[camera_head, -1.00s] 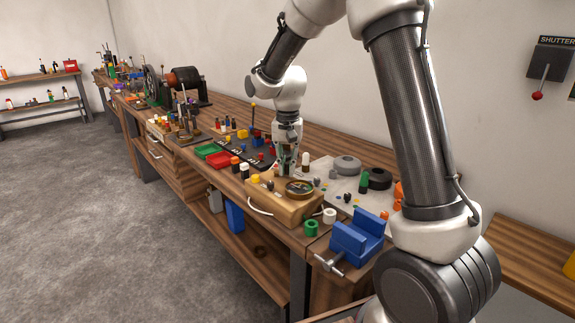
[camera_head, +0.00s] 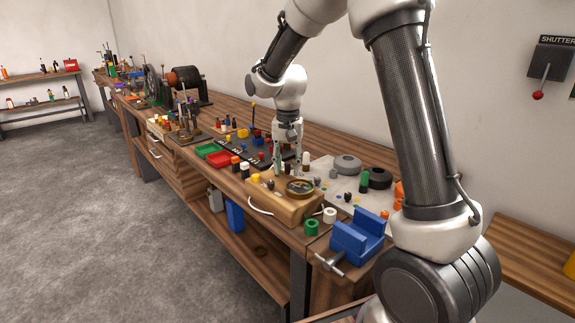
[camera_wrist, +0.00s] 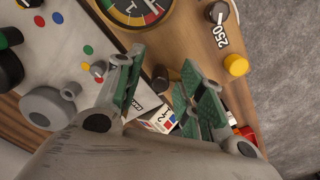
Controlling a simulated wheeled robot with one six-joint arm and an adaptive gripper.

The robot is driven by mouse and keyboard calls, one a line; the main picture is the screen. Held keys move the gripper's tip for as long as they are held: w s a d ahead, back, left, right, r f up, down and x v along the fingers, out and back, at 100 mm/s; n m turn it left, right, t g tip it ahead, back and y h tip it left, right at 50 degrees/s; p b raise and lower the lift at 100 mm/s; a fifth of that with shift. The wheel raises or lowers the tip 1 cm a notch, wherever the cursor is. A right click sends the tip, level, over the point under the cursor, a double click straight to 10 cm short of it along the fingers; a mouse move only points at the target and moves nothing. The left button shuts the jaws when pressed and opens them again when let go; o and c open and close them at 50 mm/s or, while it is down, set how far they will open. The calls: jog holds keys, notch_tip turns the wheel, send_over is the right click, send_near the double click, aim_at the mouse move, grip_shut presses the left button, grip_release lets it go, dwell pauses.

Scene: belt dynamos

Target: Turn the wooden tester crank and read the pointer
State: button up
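The wooden tester (camera_head: 282,207) is a box with a pale cord handle on its front, near the bench edge. Its round dial (camera_head: 300,186) faces up; the pointer is too small to read there. In the wrist view the dial (camera_wrist: 136,12), with coloured bands, is cut off by the top edge. My gripper (camera_head: 290,172) is just above the back of the tester. In the wrist view the gripper (camera_wrist: 166,80) is open, and a small brown knob (camera_wrist: 160,79), perhaps the crank's, shows between the fingers, with no visible grip on it.
A yellow knob (camera_wrist: 236,65) and a dark knob by a "250" label (camera_wrist: 216,13) are beside the fingers. Red (camera_head: 222,159) and green trays lie left.

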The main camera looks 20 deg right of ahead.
notch_tip(320, 180, up, 12)
dwell(0.4)
jog(key=shift+f, duration=0.1)
